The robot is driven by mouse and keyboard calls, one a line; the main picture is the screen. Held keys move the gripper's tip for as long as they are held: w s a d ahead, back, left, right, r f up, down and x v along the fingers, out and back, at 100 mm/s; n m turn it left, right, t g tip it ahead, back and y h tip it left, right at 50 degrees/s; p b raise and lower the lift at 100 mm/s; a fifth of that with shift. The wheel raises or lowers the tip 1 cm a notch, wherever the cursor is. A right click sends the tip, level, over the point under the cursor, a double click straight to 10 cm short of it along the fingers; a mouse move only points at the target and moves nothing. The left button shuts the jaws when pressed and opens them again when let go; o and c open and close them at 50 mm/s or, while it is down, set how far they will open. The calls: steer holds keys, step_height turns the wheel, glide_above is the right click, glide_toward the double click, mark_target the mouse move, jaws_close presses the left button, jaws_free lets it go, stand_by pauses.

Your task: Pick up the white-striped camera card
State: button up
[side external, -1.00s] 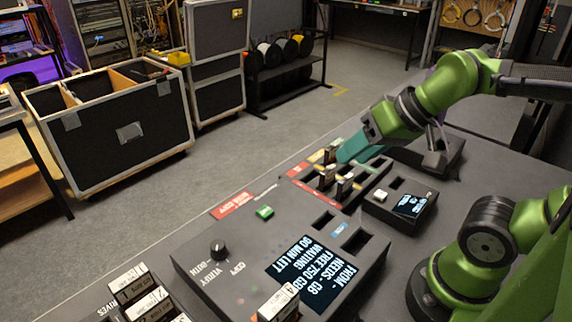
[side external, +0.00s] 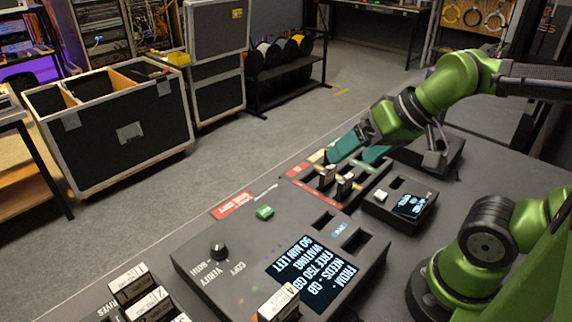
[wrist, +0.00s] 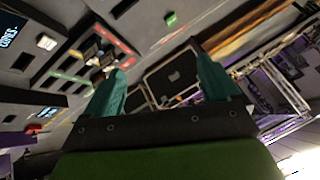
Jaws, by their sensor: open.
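Several upright dark cards with pale markings stand in the slotted card tray (side external: 322,196). Two of them, a front card (side external: 345,187) and one left of it (side external: 327,177), show clearly in the side view. I cannot tell which card is white-striped. The cards also show small in the wrist view (wrist: 97,56), left of my fingers. My gripper (side external: 348,159) is open and empty at the tray's far end, its teal fingers spread apart. The near finger hides part of the tray there. In the wrist view my gripper (wrist: 160,66) has nothing between its fingertips.
A copy station with a lit screen (side external: 308,275) and a knob (side external: 218,249) stands in front of the tray. A small box with a screen (side external: 410,205) is right of it. Numbered drives (side external: 128,285) stand at the front left.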

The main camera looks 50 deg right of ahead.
steer(key=m+g+h, duration=0.2)
steer(key=m+g, duration=0.5)
steer(key=m, duration=2.4)
glide_above(327, 168)
step_height(327, 168, down, 4)
steer(key=r, duration=0.1)
steer(key=shift+m, duration=0.5)
steer(key=f, duration=1.7)
steer(key=shift+w+d+f, duration=0.2)
steer(key=shift+w+d, duration=0.05)
steer(key=shift+d, duration=0.15)
